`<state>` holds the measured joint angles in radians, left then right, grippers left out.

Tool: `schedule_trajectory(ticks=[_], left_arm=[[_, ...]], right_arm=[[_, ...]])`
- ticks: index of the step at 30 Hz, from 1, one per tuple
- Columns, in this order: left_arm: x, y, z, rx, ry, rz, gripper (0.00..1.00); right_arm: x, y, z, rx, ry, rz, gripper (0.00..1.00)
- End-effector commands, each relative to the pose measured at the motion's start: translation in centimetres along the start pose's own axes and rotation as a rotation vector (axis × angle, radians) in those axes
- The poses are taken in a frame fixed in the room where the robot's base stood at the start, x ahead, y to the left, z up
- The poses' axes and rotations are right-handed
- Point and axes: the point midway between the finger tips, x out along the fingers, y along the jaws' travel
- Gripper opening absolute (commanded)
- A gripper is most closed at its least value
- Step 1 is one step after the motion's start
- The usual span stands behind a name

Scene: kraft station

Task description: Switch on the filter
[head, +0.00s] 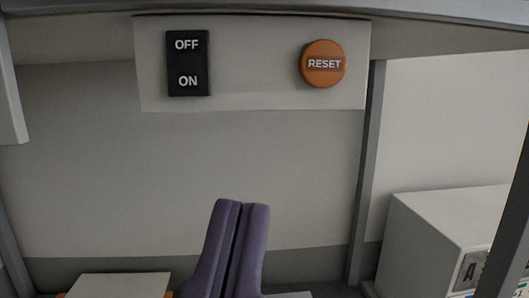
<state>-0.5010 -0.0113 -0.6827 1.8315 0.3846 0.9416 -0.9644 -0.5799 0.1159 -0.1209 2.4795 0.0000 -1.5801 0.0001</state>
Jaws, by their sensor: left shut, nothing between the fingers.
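A black rocker switch (188,63) marked OFF above and ON below is on a pale panel (255,65) at the top of the head view. Which half is pressed in, I cannot tell. My left gripper (242,204) shows as two purple fingers pointing up from the bottom middle. The fingers are together and empty, lower in the picture than the switch and slightly to its right, and apart from it. My right gripper is not in view.
A round orange RESET button (323,52) is on the same panel, right of the switch. A grey post (366,170) stands to the right, with a pale box (425,232) beyond it. Another pale box top (120,285) shows at the bottom left. The space below the panel looks clear.

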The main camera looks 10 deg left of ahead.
Motion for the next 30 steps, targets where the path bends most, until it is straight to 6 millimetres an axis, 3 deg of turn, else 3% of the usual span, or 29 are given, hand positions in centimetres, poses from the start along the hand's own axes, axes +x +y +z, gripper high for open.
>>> schedule_trajectory(ticks=[1,7,19,25,30], left_arm=[[-0.9,-0.5,0.2,0.01,0.022,-0.051,0.0],[-2.7,-2.3,-0.5,0.048,0.075,-0.197,0.0],[-3.0,-2.8,-0.8,0.056,0.085,-0.226,0.0],[-1.5,-3.1,-1.2,0.055,0.088,-0.227,0.0],[1.7,-3.8,-1.8,0.056,0.091,-0.226,0.0]], right_arm=[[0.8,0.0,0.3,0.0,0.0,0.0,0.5],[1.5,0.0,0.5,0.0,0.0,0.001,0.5],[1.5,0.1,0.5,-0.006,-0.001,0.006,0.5],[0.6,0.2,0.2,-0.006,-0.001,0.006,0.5],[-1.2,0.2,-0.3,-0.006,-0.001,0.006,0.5]])
